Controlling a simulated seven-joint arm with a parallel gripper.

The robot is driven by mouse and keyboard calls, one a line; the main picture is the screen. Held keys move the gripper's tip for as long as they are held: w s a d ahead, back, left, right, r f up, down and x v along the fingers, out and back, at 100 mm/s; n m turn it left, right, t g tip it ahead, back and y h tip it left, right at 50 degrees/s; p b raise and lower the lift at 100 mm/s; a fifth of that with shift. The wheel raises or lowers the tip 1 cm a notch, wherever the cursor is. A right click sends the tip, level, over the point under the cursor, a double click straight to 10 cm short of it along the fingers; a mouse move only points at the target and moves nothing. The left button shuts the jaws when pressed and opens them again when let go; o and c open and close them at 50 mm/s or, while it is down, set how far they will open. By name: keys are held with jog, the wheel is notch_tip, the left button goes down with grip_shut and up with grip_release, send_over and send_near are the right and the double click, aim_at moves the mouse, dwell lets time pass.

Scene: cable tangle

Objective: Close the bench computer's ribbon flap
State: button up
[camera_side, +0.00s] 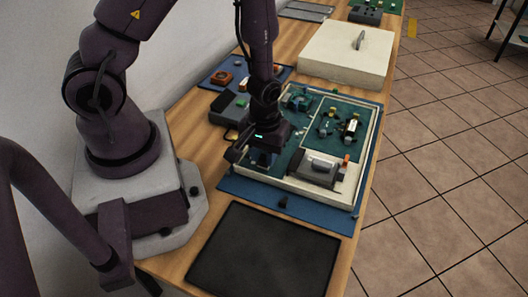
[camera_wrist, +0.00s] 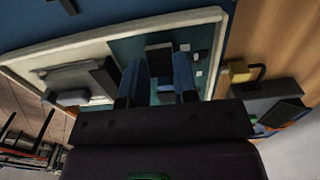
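The bench computer (camera_side: 338,187) is an open, shallow cream-walled case with a green board. It lies on a blue mat in the side view, and its cream rim (camera_wrist: 120,37) crosses the wrist view. My gripper (camera_side: 262,160) is low over the case's near left corner. In the wrist view its two blue fingers (camera_wrist: 158,82) are apart, over the board. A dark block (camera_wrist: 159,56) shows beyond and between the fingertips; I cannot tell whether it is the ribbon flap or whether they touch it. My gripper hides that corner in the side view.
A grey box (camera_side: 228,107) stands left of the case. A cream lid with a handle (camera_side: 345,60) lies behind it. A bare black mat (camera_side: 265,255) is in front.

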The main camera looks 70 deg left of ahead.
jog(key=c, duration=0.3)
jog(key=shift+w+a+f+g+h, duration=0.1)
jog(key=shift+w+a+g+h, duration=0.05)
jog(key=shift+g+h, duration=0.4)
jog(key=shift+w+a+f+g+h, duration=0.1)
jog(key=shift+w+a+g+h, duration=0.05)
jog(key=shift+g+h, duration=0.4)
jog(key=shift+c, duration=0.2)
jog(key=o, duration=0.8)
jog(key=v, duration=1.3)
